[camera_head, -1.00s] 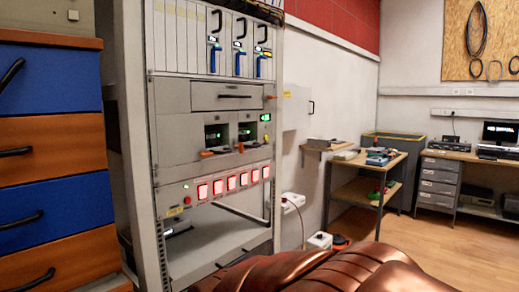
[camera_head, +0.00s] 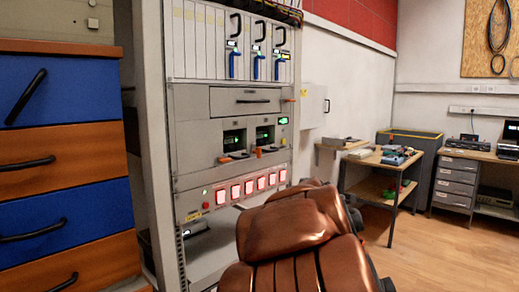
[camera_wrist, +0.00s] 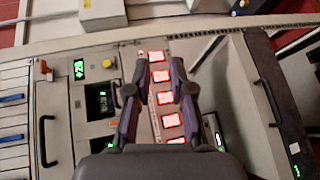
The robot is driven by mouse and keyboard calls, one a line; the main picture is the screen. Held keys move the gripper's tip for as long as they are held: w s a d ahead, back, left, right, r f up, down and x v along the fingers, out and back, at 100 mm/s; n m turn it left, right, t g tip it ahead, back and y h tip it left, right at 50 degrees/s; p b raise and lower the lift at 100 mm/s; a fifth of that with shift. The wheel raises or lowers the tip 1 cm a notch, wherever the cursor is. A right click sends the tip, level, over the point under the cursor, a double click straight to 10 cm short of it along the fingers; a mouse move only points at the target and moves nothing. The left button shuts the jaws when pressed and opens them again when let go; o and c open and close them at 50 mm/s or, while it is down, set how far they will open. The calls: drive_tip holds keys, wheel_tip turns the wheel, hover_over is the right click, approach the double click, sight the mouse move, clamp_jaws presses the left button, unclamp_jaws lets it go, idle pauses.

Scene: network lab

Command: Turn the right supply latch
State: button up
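The equipment rack has two supply units side by side, each with a small green display. In the head view, the right supply (camera_head: 264,134) has an orange latch (camera_head: 259,152) at its lower edge, and the left supply (camera_head: 233,139) has another (camera_head: 224,159). The head view hides the gripper behind my copper arm.
A row of lit red buttons (camera_head: 248,187) runs below the supplies. A closed drawer (camera_head: 245,100) with an orange knob (camera_head: 290,99) sits above them. Blue and orange drawers (camera_head: 60,160) stand close on the left. A small table (camera_head: 385,160) stands right; floor there is clear.

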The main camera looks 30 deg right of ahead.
drive_tip(key=w+d+r+n+t+y+p, duration=0.2)
drive_tip(key=w+r+n+t+y, duration=0.35)
drive_tip(key=r+n, duration=0.8)
drive_tip(key=n+y+p, duration=0.2)
drive_tip(key=n+y, duration=0.7)
drive_tip(key=n, duration=0.7)
approach(259, 152)
drive_tip(key=d+x, duration=0.1)
drive_tip(key=x, duration=0.2)
drive_tip(key=shift+t, duration=0.45)
drive_tip(key=x, duration=0.7)
drive_tip(key=shift+w+a+f, duration=0.2)
drive_tip(key=shift+a+f, duration=0.1)
drive_tip(key=shift+a, duration=0.1)
drive_tip(key=shift+c, duration=0.3)
clamp_jaws()
